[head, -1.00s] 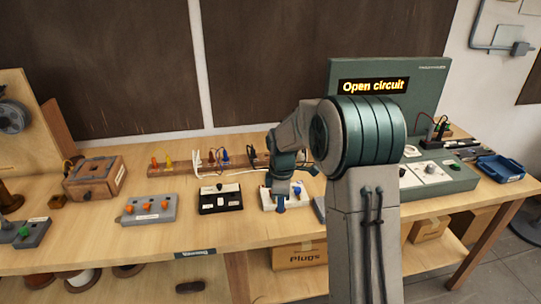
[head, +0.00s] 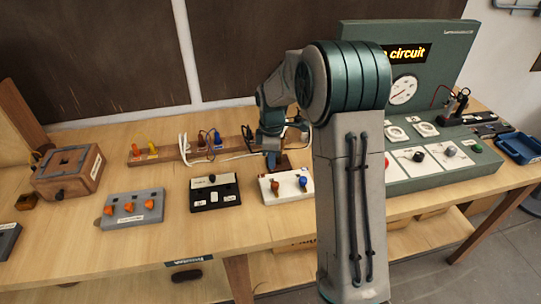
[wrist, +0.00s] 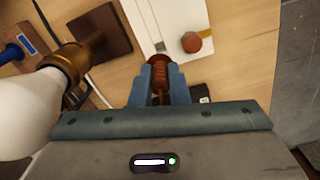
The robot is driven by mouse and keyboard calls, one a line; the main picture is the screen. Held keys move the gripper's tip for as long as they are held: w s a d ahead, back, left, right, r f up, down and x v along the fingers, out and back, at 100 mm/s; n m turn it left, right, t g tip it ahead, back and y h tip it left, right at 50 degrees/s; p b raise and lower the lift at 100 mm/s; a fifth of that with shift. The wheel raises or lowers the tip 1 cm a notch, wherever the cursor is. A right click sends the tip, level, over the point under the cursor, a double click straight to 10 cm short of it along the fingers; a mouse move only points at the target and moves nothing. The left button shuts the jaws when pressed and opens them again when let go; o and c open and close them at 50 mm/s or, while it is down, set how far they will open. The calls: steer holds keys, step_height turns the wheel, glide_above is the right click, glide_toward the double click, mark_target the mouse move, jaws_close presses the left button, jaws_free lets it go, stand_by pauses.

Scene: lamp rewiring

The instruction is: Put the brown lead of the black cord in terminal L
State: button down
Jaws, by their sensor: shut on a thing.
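My gripper (head: 272,158) is above the bench behind the white terminal block (head: 268,192). In the wrist view its blue fingers (wrist: 160,70) are shut on a ribbed brown lead end (wrist: 161,76). The block also shows at the top of the wrist view (wrist: 158,22), ahead of the fingers. It carries a brown knob (head: 275,187) and a blue knob (head: 303,182); only the brown knob (wrist: 194,42) shows in the wrist view. The letter L is not readable on it. I cannot make out the black cord behind the held end.
A white bulb (wrist: 28,112) in a brass holder stands close left of my gripper in the wrist view. A black switch block (head: 198,205) and a grey block with orange levers (head: 146,219) stand left. A wooden rack (head: 172,157) with leads is behind. The green test panel (head: 455,170) is right.

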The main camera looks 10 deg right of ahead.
steer(key=shift+a+f+b, duration=0.1)
steer(key=shift+f+b, duration=1.5)
steer(key=shift+f, duration=1)
steer(key=shift+f+b, duration=0.35)
steer(key=shift+f, duration=0.15)
steer(key=c, duration=1.3)
jaws_free()
step_height(320, 180, up, 14)
steer(key=shift+f+b, duration=0.1)
steer(key=shift+b, duration=0.4)
steer(key=s+m+t, duration=0.1)
steer(key=s+m, duration=0.4)
steer(key=s, duration=0.4)
steer(key=s+m+t, duration=0.1)
steer(key=s+m, duration=0.4)
steer(key=s, duration=0.4)
steer(key=s+m+t, duration=0.1)
steer(key=s+m, duration=0.4)
steer(key=s, duration=0.5)
steer(key=shift+f, duration=0.4)
